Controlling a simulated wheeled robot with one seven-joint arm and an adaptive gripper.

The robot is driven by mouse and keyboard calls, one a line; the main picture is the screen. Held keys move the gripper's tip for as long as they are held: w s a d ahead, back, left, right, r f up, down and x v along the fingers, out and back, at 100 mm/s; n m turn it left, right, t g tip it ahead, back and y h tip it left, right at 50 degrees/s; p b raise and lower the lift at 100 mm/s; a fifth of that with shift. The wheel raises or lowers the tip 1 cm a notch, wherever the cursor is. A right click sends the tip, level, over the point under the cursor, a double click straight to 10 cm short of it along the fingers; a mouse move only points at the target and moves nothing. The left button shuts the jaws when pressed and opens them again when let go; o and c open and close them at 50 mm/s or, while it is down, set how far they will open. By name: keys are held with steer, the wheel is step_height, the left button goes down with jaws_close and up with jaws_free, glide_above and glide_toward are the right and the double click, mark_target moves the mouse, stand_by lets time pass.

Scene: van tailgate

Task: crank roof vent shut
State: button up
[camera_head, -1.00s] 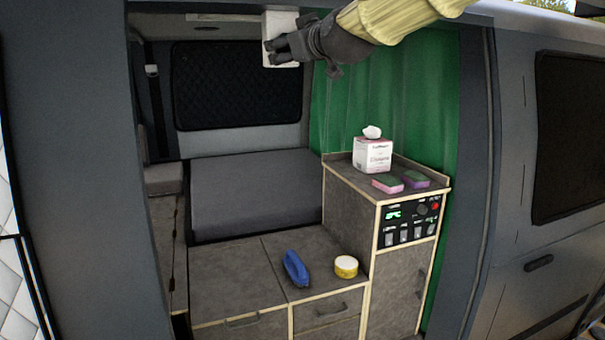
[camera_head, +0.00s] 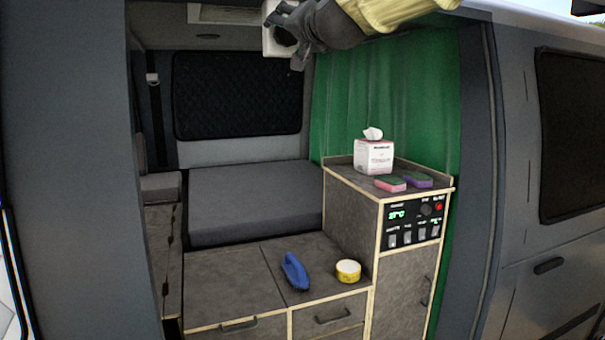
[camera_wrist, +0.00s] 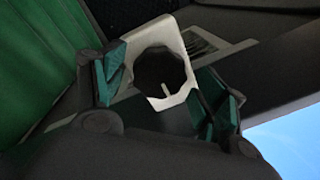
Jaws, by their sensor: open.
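A white housing (camera_head: 268,42) with a dark knob sits high up at the top of the van's opening. In the wrist view the housing (camera_wrist: 176,38) frames the dark, many-sided knob (camera_wrist: 158,70), which has a pale mark or peg near its lower edge. My gripper (camera_head: 282,28) is at the housing in the head view, covering part of it. In the wrist view my gripper (camera_wrist: 165,92) is open, with one finger on each side of the knob. I cannot tell whether a finger touches it. A slatted panel (camera_head: 228,14) shows in the ceiling beyond.
A green curtain (camera_head: 385,100) hangs right of the housing. Below are a cabinet with a control panel (camera_head: 413,220), a tissue box (camera_head: 374,157), sponges (camera_head: 391,184), a blue item (camera_head: 294,270) and a yellow roll (camera_head: 348,270). The grey bed (camera_head: 255,200) is clear.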

steer(key=m, duration=0.2)
steer(key=shift+f+m+b, duration=0.15)
steer(key=shift+m+b, duration=0.25)
steer(key=m, duration=0.3)
steer(key=shift+a+h, duration=0.1)
steer(key=shift+h, duration=0.2)
steer(key=s+d+m+h, duration=0.2)
steer(key=s+m, duration=0.9)
steer(key=m, duration=1.1)
steer(key=w+f+n+g, duration=0.1)
steer(key=w+f+n, duration=0.2)
steer(key=f, duration=1.1)
steer(key=w+f+n+g+h+b, duration=0.1)
steer(key=w+f, duration=0.6)
steer(key=f, duration=0.8)
steer(key=shift+w+d+n+g+h, duration=0.3)
steer(key=shift+w+d+n+g, duration=0.15)
steer(key=shift+n, duration=0.55)
